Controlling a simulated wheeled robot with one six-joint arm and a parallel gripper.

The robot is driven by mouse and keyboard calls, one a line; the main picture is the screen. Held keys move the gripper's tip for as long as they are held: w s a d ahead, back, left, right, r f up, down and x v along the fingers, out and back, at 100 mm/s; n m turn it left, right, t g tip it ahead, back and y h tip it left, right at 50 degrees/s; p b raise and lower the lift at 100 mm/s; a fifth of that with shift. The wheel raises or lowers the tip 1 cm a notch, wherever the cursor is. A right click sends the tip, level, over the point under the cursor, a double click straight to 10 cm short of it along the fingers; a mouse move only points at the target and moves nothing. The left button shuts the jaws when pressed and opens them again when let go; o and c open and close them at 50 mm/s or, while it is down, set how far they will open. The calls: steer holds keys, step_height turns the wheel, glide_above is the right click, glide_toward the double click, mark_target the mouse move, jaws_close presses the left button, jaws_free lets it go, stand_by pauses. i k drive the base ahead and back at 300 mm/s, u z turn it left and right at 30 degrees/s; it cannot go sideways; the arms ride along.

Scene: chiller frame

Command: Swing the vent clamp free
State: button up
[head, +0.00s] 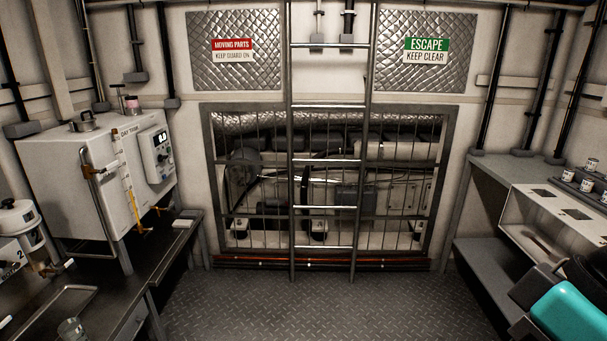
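I cannot single out the vent clamp with certainty. A white box-shaped tank (75,185) stands on the left bench, with a dark lidded fitting (84,121) on its top. A metal handle-like bracket (97,168) with a pale grip sits on its front, beside a yellow-marked sight tube (129,195). A small control panel with a lit display (160,143) is on the tank's right side. My gripper does not show. A teal and black part at the lower right edge may be part of my arm.
A steel ladder (328,160) stands before a barred machinery opening (262,185). The left bench (180,240) holds a glass and a tray. A white slotted rack (560,215) and small cans (588,175) are at right. The tread-plate floor (300,305) is clear between.

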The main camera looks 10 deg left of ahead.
mark_target(111, 86)
steer(key=u, duration=0.15)
steer(key=i, duration=2.1)
steer(key=u, duration=0.9)
steer(key=i, duration=1.95)
steer(key=u, duration=0.9)
